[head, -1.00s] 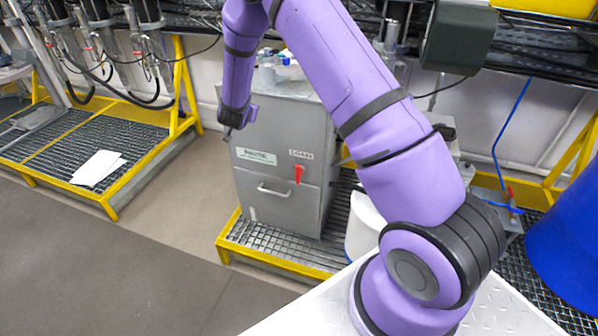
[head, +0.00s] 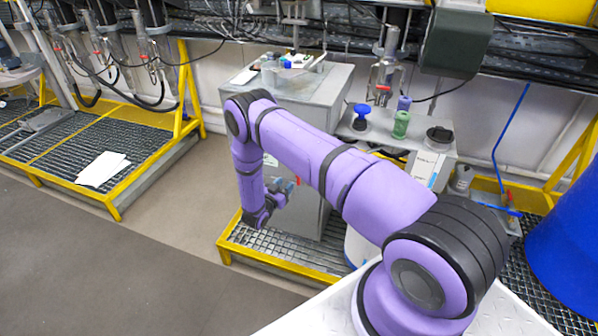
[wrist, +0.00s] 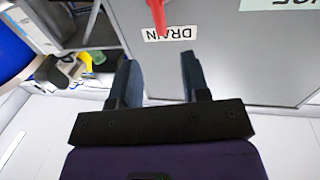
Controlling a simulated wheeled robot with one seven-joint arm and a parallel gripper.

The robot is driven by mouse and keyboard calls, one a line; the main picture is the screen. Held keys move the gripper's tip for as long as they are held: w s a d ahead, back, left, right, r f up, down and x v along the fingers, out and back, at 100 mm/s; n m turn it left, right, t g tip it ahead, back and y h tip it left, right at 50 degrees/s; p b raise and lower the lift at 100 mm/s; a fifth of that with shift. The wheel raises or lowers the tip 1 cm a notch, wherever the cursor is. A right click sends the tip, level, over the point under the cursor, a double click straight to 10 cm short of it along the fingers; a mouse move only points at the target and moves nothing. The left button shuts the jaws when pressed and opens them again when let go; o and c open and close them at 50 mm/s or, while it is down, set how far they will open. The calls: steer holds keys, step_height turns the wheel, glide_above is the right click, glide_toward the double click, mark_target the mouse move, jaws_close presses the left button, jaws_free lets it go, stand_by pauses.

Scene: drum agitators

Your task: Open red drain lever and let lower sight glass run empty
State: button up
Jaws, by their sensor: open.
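The red drain lever (wrist: 157,14) shows at the top of the wrist view, cut off by the frame edge. A white label (wrist: 170,33) reading DRAIN, upside down in this view, is beside it on a grey cabinet face. In the head view a small red part of the lever (head: 297,181) shows beside my forearm on the grey cabinet (head: 308,218). My gripper (wrist: 158,72) is open and empty, its fingers pointing toward the label and lever, apart from the lever. It also shows in the head view (head: 264,212), low in front of the cabinet. I cannot make out the lower sight glass.
The cabinet stands on a yellow-edged grating (head: 262,252). Blue and green containers (head: 401,123) stand on a grey unit to its right. A blue drum (head: 570,240) is at far right. White papers (head: 103,168) lie on the left grating. Floor at left is clear.

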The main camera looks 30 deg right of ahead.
steer(key=x, duration=1)
steer(key=shift+w+d, duration=0.1)
steer(key=shift+d, duration=0.2)
jaws_close()
